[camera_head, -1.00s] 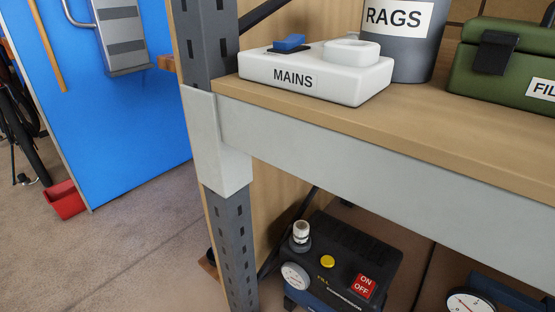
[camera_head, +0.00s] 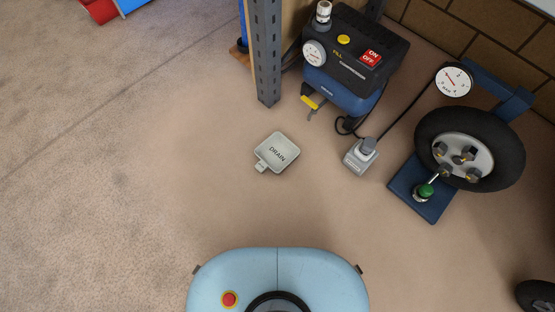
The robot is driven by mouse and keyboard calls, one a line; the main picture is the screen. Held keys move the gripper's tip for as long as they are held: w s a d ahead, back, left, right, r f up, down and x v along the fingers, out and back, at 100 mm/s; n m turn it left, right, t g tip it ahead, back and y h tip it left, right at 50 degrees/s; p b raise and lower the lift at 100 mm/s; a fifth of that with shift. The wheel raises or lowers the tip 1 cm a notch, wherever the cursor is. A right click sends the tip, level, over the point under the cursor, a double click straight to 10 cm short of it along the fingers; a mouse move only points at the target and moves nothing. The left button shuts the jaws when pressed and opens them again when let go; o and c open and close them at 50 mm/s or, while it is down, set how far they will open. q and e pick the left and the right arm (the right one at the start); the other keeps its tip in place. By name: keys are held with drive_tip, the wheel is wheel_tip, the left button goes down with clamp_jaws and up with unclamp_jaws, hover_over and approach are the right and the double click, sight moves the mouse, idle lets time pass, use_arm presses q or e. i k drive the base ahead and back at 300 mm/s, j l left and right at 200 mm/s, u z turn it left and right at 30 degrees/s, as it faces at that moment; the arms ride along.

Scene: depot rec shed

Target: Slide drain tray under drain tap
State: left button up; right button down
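The drain tray (camera_head: 277,153) is a small, shallow, light grey square tray marked DRAIN, with a short tab at its lower left. It lies on the floor in the middle of the head view. The drain tap (camera_head: 311,106) has a yellow handle and sits low on the front of the blue and black compressor (camera_head: 343,72). The tray is on the floor apart from the tap, below and left of it in the picture. Neither of my grippers is in view.
A grey shelf post (camera_head: 267,60) stands left of the compressor. A grey socket box (camera_head: 360,156) with a plug and black cable lies right of the tray. A wheel (camera_head: 470,150) on a blue stand is farther right. The floor left of the tray is clear.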

sight(276, 154)
drive_tip(key=i+j+z, duration=0.1)
drive_tip(key=j+z, duration=0.85)
drive_tip(key=k+j+z, duration=0.1)
drive_tip(key=j+z, duration=0.4)
drive_tip(key=k+j, duration=0.05)
